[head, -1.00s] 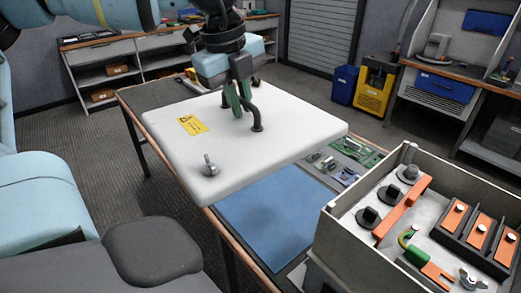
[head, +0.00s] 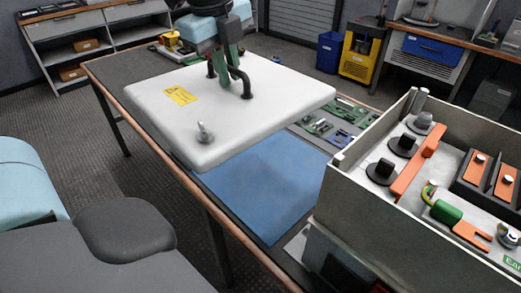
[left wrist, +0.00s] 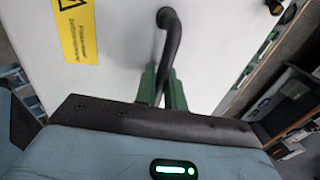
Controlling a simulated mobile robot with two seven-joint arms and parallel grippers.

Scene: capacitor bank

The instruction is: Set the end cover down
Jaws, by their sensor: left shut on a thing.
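The end cover (head: 235,110) is a white slab with a yellow warning label, a small metal latch near its front corner and a black bar handle (head: 245,82). My left gripper (head: 229,80) is shut on the black handle, its green fingers around the bar. The cover lies flat in the air above the workbench, over the far part of the blue mat (head: 270,190). In the left wrist view the green fingers (left wrist: 163,95) close on the handle, with the white cover (left wrist: 120,60) behind. The cover's underside is hidden. My right gripper is out of view.
The open capacitor box (head: 400,200), with black terminals, orange bars and a green part, stands right of the mat. Green circuit boards (head: 325,122) lie behind the mat. Tools lie at the bench's far left end. The near part of the mat is clear.

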